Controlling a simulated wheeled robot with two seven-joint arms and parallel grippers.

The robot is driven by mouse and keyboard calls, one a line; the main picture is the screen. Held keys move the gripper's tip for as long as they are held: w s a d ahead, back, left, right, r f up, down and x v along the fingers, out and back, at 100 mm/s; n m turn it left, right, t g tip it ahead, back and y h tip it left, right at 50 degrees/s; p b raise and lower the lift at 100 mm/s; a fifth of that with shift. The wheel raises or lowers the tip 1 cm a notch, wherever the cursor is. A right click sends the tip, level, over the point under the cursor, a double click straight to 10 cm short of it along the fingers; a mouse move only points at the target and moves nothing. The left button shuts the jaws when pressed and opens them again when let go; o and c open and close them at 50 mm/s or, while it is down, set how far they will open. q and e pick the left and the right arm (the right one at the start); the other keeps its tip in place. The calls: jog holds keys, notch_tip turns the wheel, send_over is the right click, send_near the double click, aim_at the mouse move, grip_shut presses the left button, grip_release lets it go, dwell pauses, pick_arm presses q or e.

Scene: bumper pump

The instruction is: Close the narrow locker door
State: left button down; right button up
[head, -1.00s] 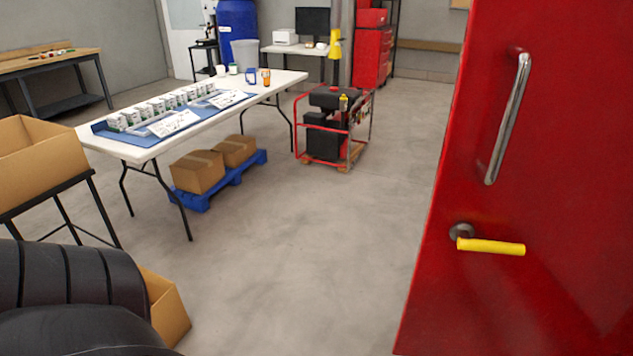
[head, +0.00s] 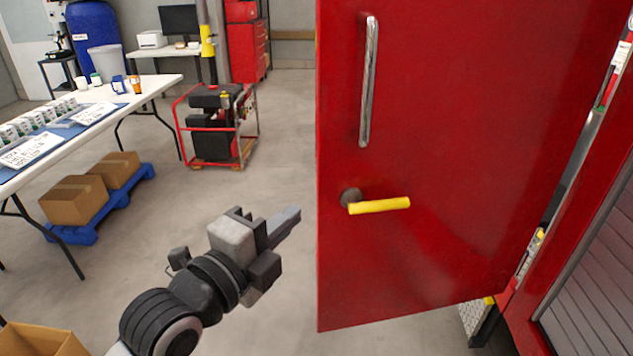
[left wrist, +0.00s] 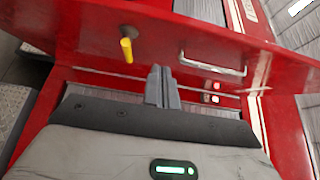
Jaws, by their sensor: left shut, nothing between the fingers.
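The red narrow locker door (head: 440,130) stands open at the right of the head view, hinged along its right edge. It carries a chrome bar handle (head: 369,82) and a yellow lever (head: 379,205) below it. My left gripper (head: 287,222) is shut and empty, to the left of the door's free edge and lower than the lever. In the left wrist view the shut fingers (left wrist: 162,87) point toward the red door (left wrist: 165,45), with the yellow lever (left wrist: 127,50) and the chrome handle (left wrist: 213,68) beyond them. Contact with the door cannot be told. My right gripper is not in view.
The locker frame (head: 575,240) and a grey slatted shutter (head: 600,285) are at the right. A white table (head: 150,90), cartons on a blue pallet (head: 85,232) and a red-framed machine (head: 215,125) stand at the left. The floor between them and the door is clear.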

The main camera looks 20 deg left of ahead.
aim_at(331, 167)
pick_arm(q)
jog(key=b+x, duration=0.1)
jog(key=x, duration=0.2)
jog(key=a+b+x, duration=0.1)
jog(key=x, duration=0.3)
jog(key=b+x, duration=0.2)
jog(key=x, duration=0.2)
jog(key=shift+w+a, duration=0.6)
jog(key=shift+w, duration=0.15)
jog(key=shift+w+a, duration=0.1)
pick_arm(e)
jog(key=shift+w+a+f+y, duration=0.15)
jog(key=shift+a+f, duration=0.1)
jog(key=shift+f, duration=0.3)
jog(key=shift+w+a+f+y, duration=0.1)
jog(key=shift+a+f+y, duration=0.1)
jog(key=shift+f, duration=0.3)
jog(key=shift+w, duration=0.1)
